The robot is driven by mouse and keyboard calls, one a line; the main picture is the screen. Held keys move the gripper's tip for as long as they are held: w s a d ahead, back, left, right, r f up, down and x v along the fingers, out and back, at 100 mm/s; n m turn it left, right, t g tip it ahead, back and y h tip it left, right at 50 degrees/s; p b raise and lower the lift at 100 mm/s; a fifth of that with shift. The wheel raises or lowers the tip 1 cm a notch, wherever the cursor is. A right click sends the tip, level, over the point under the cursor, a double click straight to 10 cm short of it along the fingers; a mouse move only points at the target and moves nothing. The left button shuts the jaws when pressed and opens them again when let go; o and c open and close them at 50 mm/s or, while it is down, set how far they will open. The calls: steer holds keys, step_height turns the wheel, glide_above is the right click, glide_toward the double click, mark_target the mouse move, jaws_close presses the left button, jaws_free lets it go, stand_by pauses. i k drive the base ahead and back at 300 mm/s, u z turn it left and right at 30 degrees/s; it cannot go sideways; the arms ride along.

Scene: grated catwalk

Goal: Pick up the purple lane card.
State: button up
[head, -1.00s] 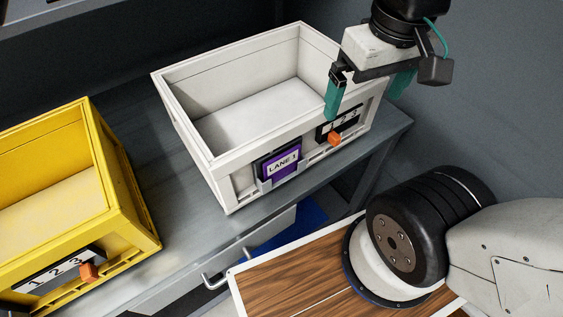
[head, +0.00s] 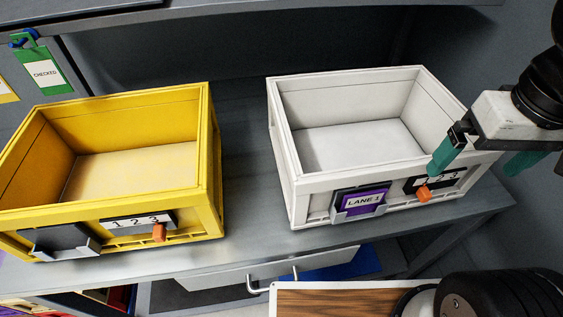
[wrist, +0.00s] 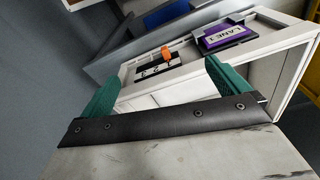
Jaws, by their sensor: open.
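The purple lane card (head: 363,201), marked "LANE 1", sits in a grey holder (head: 358,213) on the front of the white crate (head: 300,190). In the wrist view the card (wrist: 226,36) is beyond the upper right of my fingers. My gripper (head: 482,158) is open and empty, with green fingers, at the right front corner of the white crate, to the right of the card and apart from it. In the wrist view my gripper (wrist: 160,90) faces the crate's front, with the orange pointer (wrist: 165,52) and number plate (wrist: 158,66) between the fingers.
A yellow crate (head: 212,150) stands left on the grey bench (head: 250,210), its own holder (head: 58,243) showing no card. A green "CHECKED" tag (head: 44,72) hangs at the upper left. A shelf (head: 250,22) runs above. A drawer handle (head: 270,281) sticks out below the bench.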

mark_target(361, 203)
steer(key=k, duration=0.5)
steer(key=u, duration=1.4)
steer(key=i, duration=0.3)
steer(key=z, duration=1.75)
steer(key=k, duration=0.85)
steer(key=u, duration=1.15)
steer(key=i, duration=0.5)
steer(key=u, duration=0.05)
